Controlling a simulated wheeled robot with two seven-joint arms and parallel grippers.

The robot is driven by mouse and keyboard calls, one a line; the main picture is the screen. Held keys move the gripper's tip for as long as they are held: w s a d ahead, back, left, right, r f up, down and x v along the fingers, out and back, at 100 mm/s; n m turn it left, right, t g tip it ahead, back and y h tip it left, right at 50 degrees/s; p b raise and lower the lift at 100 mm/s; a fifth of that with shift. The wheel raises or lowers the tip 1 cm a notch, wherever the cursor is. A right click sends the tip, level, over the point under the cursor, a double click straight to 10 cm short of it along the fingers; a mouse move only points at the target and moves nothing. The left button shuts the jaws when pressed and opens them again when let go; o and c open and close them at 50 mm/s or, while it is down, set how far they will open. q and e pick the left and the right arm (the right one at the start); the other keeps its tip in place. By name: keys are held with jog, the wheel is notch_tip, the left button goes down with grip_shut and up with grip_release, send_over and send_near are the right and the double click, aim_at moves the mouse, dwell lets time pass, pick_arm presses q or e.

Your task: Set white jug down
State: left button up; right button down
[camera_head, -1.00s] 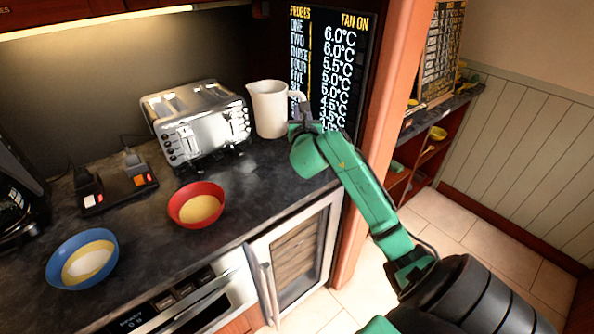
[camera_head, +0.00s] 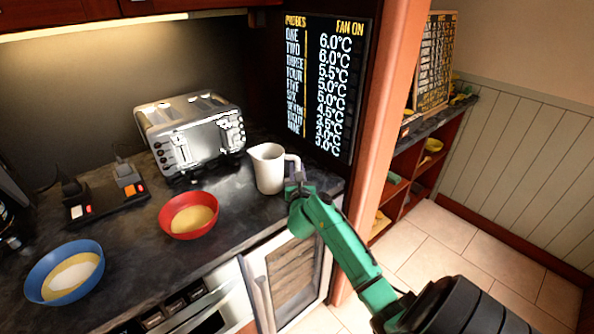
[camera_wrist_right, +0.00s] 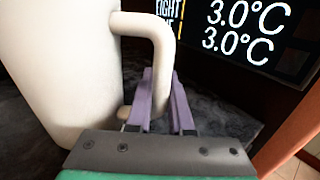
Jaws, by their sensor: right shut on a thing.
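The white jug (camera_head: 268,171) is upright at the right end of the dark countertop, to the right of the toaster. Its base is at or very close to the counter; I cannot tell whether it touches. My right gripper (camera_head: 296,186) is at the jug's handle, on its right side. In the right wrist view, the jug's body (camera_wrist_right: 55,70) fills the left, and the purple fingers of my right gripper (camera_wrist_right: 160,100) are shut on the lower part of the handle. My left gripper is not in view.
A chrome toaster (camera_head: 190,137) stands left of the jug. A red bowl (camera_head: 189,215), a blue bowl (camera_head: 66,272) and a black device with lit switches (camera_head: 105,200) are on the countertop (camera_head: 120,240). A temperature board (camera_head: 325,90) stands behind. A glass-fronted cabinet door (camera_head: 290,280) is below.

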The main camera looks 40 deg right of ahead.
jog(key=c, duration=0.8)
grip_release()
jog(key=shift+a, duration=0.1)
jog(key=shift+r, duration=0.2)
jog(key=b+v, duration=0.1)
jog(key=v, duration=1)
jog(key=shift+s+f, duration=0.1)
jog(key=shift+f, duration=0.1)
jog(key=shift+s+a+r, duration=0.1)
jog(key=shift+s+a, duration=0.15)
jog(key=shift+s, duration=0.1)
